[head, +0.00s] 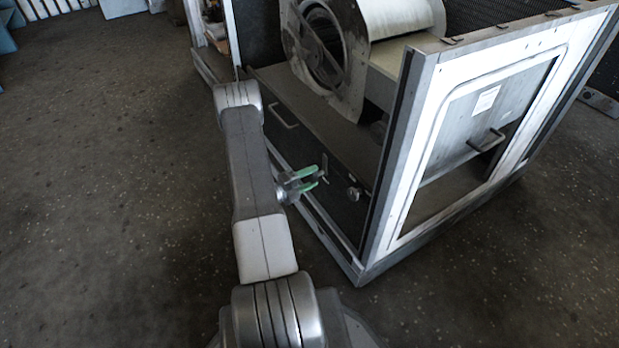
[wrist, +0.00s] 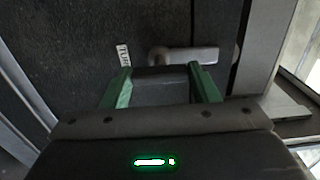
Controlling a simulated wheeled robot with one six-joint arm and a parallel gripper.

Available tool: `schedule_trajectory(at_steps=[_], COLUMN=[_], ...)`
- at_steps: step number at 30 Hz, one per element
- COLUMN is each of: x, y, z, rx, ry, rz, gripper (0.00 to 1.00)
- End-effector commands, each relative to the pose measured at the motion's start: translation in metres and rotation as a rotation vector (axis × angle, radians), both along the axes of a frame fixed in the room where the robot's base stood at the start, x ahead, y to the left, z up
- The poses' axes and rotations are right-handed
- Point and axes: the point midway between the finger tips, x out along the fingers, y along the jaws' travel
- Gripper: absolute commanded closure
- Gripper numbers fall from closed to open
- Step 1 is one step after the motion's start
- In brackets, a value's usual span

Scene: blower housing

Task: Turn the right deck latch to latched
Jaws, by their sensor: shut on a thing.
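The right deck latch (wrist: 185,55) is a grey metal lever lying about level on a dark speckled panel in the wrist view, just beyond my fingertips. In the head view a small metal latch (head: 353,193) shows on the lower dark panel, to the right of my gripper. My gripper (head: 318,177) has green fingers and faces that panel. In the wrist view my gripper (wrist: 160,72) has its fingers apart, with a dark block-like thing (wrist: 160,90) filling the space between them. What that thing is cannot be told. The latch appears beyond the fingers, not between them.
A small white label (wrist: 123,54) sits left of the latch. A metal corner post (head: 385,170) stands close to its right. The blower (head: 330,50) sits above the deck. The floor at left is clear.

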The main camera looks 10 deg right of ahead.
Motion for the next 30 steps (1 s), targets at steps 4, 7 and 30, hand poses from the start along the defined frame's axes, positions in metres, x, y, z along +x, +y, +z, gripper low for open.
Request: schedule_trajectory(at_steps=[4, 7, 30], x=[-0.0003, -0.0003, -0.0009], y=[0.0004, 0.0004, 0.0038], z=[-0.0008, -0.0009, 0.0001], rx=[-0.005, -0.006, -0.006], ry=[0.019, 0.022, 0.020], rz=[0.001, 0.001, 0.002], gripper=[0.87, 0.87, 0.24])
